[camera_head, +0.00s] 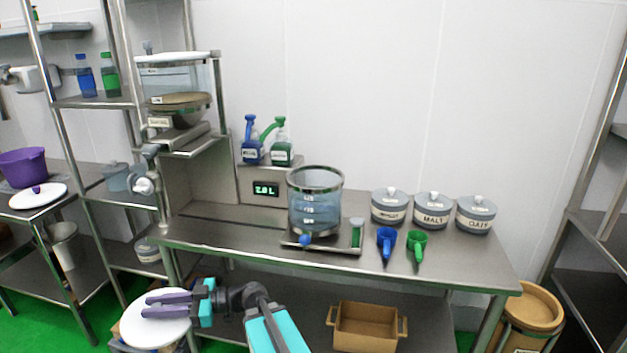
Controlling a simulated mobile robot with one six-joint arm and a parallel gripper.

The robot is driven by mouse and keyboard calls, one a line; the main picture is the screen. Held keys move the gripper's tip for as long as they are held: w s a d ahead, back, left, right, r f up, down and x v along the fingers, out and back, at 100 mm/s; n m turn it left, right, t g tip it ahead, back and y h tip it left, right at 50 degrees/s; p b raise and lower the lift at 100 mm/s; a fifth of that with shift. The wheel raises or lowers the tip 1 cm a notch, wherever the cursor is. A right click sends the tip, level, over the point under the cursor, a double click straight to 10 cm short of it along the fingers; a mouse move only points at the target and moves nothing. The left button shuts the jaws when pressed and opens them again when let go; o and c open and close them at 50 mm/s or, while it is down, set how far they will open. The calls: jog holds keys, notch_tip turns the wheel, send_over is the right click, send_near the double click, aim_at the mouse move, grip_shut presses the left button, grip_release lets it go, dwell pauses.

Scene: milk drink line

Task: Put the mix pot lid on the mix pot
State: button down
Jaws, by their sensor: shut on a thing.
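A clear, blue-tinted cylindrical vessel (315,200) with level marks and a metal rim stands open on a tray on the bench; I take it to be the mix pot. My gripper (146,306) is at the lower left, in front of and below the bench top. Its two purple-grey fingers point left over a round white disc (158,332), which I take to be the mix pot lid. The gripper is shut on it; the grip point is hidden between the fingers. The disc is well apart from the vessel, to its lower left.
A display (266,189) reads 2.0 L behind the vessel. A metal shelf post (165,210) is at left. A purple pot (24,167) and another white lid (38,203) are far left.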

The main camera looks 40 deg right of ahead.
jog(key=shift+w+f, duration=0.1)
jog(key=shift+w+d, duration=0.15)
jog(key=shift+d, duration=0.05)
jog(key=s+d+r+m+t+h+p, duration=0.1)
jog(key=d+r+m+t+h+p, duration=0.15)
jog(key=d+r, duration=0.75)
jog(key=s+d+r+m+t+h+p, duration=0.1)
jog(key=d+r+m+t+h+p, duration=0.3)
jog(key=d, duration=1)
jog(key=s+d+r+m+h+p, duration=0.1)
jog(key=s+d+r+h, duration=0.1)
jog(key=s+d+r, duration=0.4)
jog(key=s+d+r+m+h+p, duration=0.1)
jog(key=s+d+r, duration=0.5)
jog(key=d, duration=0.8)
notch_tip(320, 180, up, 2)
jog(key=shift+s+r+t+h+p, duration=0.1)
jog(key=shift+s+t+h+p, duration=0.25)
jog(key=shift+h+p, duration=0.25)
jog(key=shift+w+d, duration=0.1)
jog(key=shift+d, duration=0.1)
jog(key=w+d+f+p, duration=0.1)
jog(key=w+d+p, duration=0.3)
jog(key=w+d, duration=0.6)
jog(key=shift+w+d+f, duration=0.25)
jog(key=shift+w+f, duration=0.05)
jog(key=shift+w, duration=0.65)
